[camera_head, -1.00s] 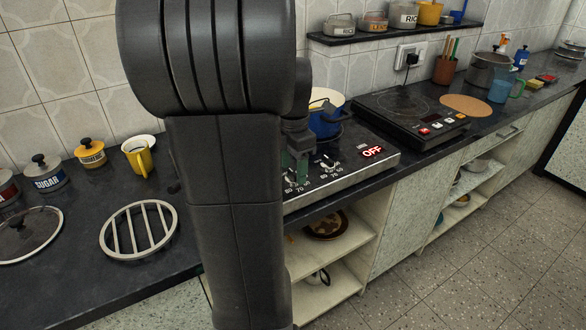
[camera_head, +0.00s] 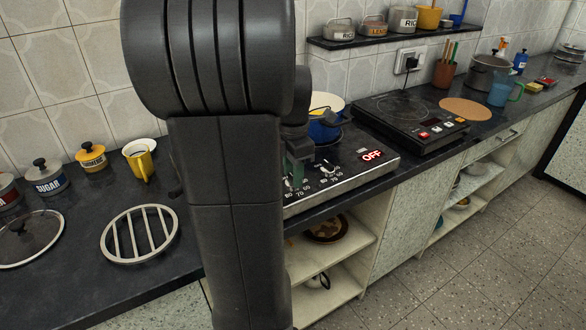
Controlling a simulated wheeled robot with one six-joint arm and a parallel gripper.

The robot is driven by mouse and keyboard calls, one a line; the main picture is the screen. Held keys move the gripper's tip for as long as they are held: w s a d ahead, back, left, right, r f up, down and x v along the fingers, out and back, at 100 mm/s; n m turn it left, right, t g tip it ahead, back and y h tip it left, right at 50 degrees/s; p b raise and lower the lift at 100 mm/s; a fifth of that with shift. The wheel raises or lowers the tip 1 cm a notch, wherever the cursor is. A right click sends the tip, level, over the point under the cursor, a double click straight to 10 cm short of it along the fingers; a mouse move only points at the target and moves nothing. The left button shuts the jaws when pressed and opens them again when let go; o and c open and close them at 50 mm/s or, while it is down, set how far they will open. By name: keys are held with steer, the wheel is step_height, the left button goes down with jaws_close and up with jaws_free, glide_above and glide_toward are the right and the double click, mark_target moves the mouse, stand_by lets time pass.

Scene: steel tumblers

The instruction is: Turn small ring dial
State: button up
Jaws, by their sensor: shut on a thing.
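The cooker (camera_head: 350,180) has a silver front panel with printed numbers and a red OFF display (camera_head: 372,155). One round dial (camera_head: 328,169) shows on the panel, left of the display. My gripper (camera_head: 296,178) is low at the panel's left part, just right of my dark arm. It is shut on the dial there, which its fingers and my arm mostly hide. I cannot make out that dial's ring or pointer.
A blue pot (camera_head: 325,130) stands on the cooker, close behind my gripper. A black induction hob (camera_head: 410,120) is to the right. A round metal trivet (camera_head: 105,242) and a yellow mug (camera_head: 141,158) are on the left counter. Open shelves (camera_head: 345,255) are below.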

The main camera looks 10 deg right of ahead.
steer(key=m+p, duration=0.2)
steer(key=m, duration=0.2)
steer(key=shift+r+p, duration=0.15)
steer(key=shift+p, duration=0.25)
steer(key=m+p, duration=0.2)
steer(key=m, duration=0.2)
steer(key=shift+m, duration=0.3)
steer(key=m+p, duration=0.2)
steer(key=m, duration=0.2)
steer(key=shift+m+p, duration=0.5)
steer(key=shift+m, duration=1.5)
steer(key=o, duration=1)
step_height(320, 180, up, 14)
steer(key=shift+f+p, duration=0.25)
steer(key=shift+p, duration=0.45)
